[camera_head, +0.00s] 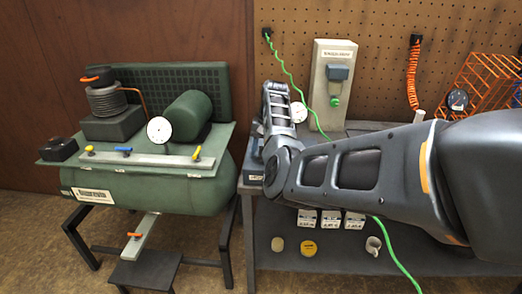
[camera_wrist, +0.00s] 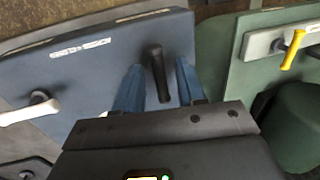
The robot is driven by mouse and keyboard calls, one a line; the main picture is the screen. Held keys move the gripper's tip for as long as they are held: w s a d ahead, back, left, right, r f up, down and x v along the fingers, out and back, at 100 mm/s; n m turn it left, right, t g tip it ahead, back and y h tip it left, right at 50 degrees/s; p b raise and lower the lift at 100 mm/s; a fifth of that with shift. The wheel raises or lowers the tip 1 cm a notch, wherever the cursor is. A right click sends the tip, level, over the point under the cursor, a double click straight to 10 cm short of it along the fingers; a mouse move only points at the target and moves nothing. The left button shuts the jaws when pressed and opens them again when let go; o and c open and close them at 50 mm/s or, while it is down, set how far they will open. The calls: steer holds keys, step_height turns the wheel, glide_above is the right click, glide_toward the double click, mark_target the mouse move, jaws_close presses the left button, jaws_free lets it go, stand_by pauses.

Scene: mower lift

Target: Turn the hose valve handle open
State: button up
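In the wrist view, a dark upright handle (camera_wrist: 155,62) stands on a blue box (camera_wrist: 100,75) that carries small white label strips. My gripper (camera_wrist: 159,68) has its two blue fingers apart, one on each side of this handle, with a visible gap to each. I cannot tell whether this is the hose valve handle, as no lettering is readable. In the head view the blue box (camera_head: 252,168) shows only in part at the bench's left end. My arm hides most of it, and I cannot make out my gripper there.
A green compressor (camera_head: 150,185) with yellow and blue valve handles stands left. In the wrist view a yellow handle (camera_wrist: 293,50) is at right and a white-handled part (camera_wrist: 30,110) at left. A green hose (camera_head: 291,72) hangs behind my arm. A grey switch box (camera_head: 333,60) is on the pegboard.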

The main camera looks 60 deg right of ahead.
step_height(320, 180, up, 8)
steer(key=s+b, duration=0.1)
steer(key=shift+s+d+f, duration=0.2)
steer(key=shift+d, duration=0.1)
stand_by(0.6)
